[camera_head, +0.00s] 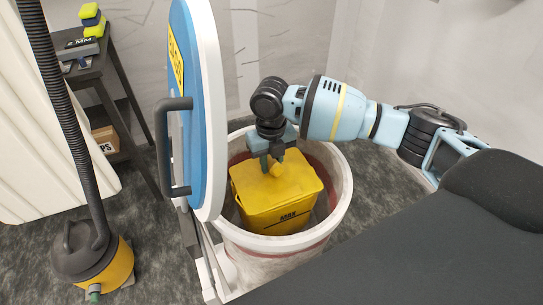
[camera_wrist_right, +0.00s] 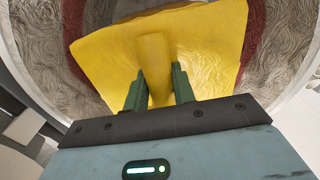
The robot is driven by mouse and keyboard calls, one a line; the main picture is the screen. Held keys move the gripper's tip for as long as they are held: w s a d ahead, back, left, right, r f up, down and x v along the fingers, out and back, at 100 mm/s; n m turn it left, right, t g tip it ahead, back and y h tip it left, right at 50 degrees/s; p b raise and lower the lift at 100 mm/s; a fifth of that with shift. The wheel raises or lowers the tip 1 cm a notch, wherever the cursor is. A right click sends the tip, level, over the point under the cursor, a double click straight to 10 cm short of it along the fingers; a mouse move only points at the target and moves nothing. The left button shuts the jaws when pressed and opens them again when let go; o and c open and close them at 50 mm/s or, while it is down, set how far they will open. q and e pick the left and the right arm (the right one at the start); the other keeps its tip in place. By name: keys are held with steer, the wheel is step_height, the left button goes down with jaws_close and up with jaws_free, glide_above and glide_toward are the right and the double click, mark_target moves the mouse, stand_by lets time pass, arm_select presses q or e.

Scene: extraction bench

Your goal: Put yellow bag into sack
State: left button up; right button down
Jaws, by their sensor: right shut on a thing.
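The yellow bag (camera_head: 281,202) is boxy, with dark "MAX" lettering low on its front. It sits inside the mouth of the round whitish sack (camera_head: 344,190), tilted a little. My right gripper (camera_head: 276,168) comes from above and is shut on the tab at the bag's top. In the right wrist view, the two green fingers of the gripper (camera_wrist_right: 159,88) pinch the tab of the bag (camera_wrist_right: 212,45), and the wrinkled sack wall (camera_wrist_right: 35,45) surrounds it. The bag's underside is hidden, so I cannot tell whether it touches the bottom. My left gripper is not in view.
A raised blue and white lid (camera_head: 203,110) with a dark handle stands upright at the sack's left edge. A yellow and black vacuum (camera_head: 92,262) with a hose stands at the left. A dark shelf table (camera_head: 100,68) is at the back left. The right arm reaches over the sack's right side.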

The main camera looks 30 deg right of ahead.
steer(key=shift+f, duration=0.45)
stand_by(0.3)
steer(key=c, duration=1.2)
jaws_free()
steer(key=shift+f, duration=0.1)
steer(key=shift+o, duration=0.2)
step_height(320, 180, up, 13)
steer(key=shift+w, duration=0.1)
